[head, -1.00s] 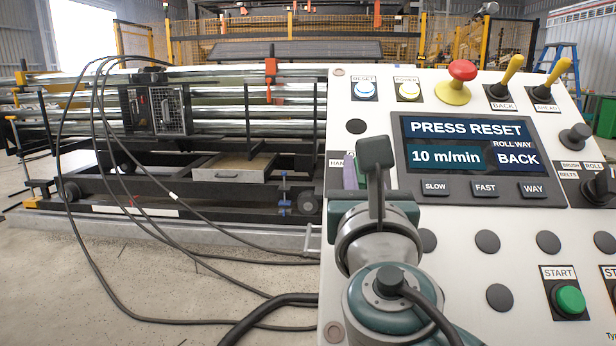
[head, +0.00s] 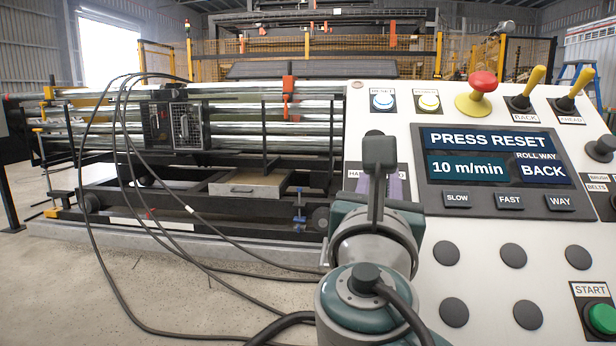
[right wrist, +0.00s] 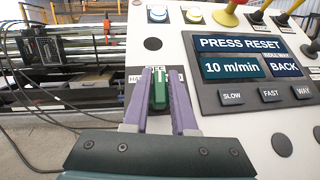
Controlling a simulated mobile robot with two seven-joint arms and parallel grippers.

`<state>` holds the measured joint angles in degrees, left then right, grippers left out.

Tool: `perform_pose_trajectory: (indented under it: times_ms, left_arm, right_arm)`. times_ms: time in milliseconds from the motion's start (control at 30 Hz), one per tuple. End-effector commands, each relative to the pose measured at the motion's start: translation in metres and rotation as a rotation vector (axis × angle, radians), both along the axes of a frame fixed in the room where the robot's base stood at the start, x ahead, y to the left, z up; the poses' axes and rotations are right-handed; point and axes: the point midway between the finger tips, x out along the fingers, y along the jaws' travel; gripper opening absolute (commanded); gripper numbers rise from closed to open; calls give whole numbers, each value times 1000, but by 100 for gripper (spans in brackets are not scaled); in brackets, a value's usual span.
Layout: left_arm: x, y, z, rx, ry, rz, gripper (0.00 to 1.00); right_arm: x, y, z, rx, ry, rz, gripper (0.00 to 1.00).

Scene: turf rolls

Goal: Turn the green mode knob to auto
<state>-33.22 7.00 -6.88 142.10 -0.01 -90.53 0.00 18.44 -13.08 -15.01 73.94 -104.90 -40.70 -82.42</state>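The green mode knob (right wrist: 159,92) is in the right wrist view, its grip upright in the picture. Its label plate (right wrist: 133,88) is partly covered; the letters HA show at left, and the auto mark is hidden. My right gripper (right wrist: 160,84) has one purple finger on each side of the knob, very close to it. I cannot tell whether both fingers press on it. In the head view my right arm hides the knob, and only a bit of purple finger (head: 395,188) shows. My left gripper is in neither view.
The white control panel carries a display (head: 490,155) reading PRESS RESET, a red mushroom button (head: 482,82), levers (head: 535,78) and a green START button (head: 602,318). Black cables (head: 125,210) hang left of the panel, before the roller machine (head: 230,115).

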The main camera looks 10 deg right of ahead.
Motion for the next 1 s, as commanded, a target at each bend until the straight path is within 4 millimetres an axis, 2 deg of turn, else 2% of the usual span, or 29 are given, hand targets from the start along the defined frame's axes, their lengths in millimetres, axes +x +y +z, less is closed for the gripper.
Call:
perform_pose_trajectory:
  times_ms: [33, 167, 467, 567, 800, 1000]
  left_arm:
    - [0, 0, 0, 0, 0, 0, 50]
    - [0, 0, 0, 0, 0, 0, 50]
    - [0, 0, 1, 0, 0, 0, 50]
    - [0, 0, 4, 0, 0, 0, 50]
    - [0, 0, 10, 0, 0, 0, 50]
    - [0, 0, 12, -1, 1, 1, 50]
  right_arm:
    - [0, 0, 0, 0, 0, 0, 32]
    - [0, 0, 0, 0, 0, 0, 47]
    - [-3, 1, 0, -1, 0, 1, 48]
    - [-13, 5, -2, -1, 1, 0, 48]
    - [-57, 24, -10, -1, 3, 2, 48]
    - [-84, 35, -15, -2, 2, 1, 48]
